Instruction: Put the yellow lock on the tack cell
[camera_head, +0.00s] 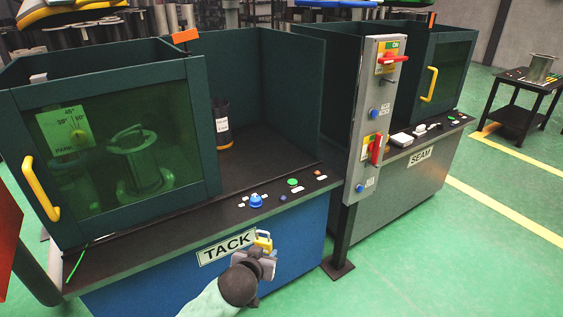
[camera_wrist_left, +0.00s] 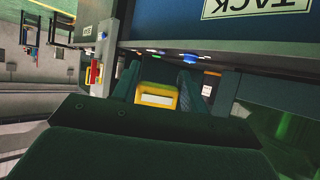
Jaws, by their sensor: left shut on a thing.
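The yellow lock (camera_head: 264,240) is held in my left gripper (camera_head: 262,252), in front of the tack cell's blue front (camera_head: 292,240), beside the right end of the TACK sign (camera_head: 227,248). In the left wrist view the lock (camera_wrist_left: 157,96) sits between the two dark fingers (camera_wrist_left: 157,88), with a pale label on its face. The tack cell's dark green enclosure (camera_head: 262,85) stands open at the middle, with a tinted door on its left. The grey switch post (camera_head: 354,160) stands right of the cell, with an upper red handle (camera_head: 393,58) and a lower red handle (camera_head: 376,150). My right gripper is not in view.
The tack cell's ledge carries a blue knob (camera_head: 256,200) and a green button (camera_head: 292,182). A flanged cylinder (camera_head: 138,165) is behind the tinted door, and a dark labelled cylinder (camera_head: 221,125) stands inside. The seam cell (camera_head: 420,155) is right of the post. Green floor is free at right.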

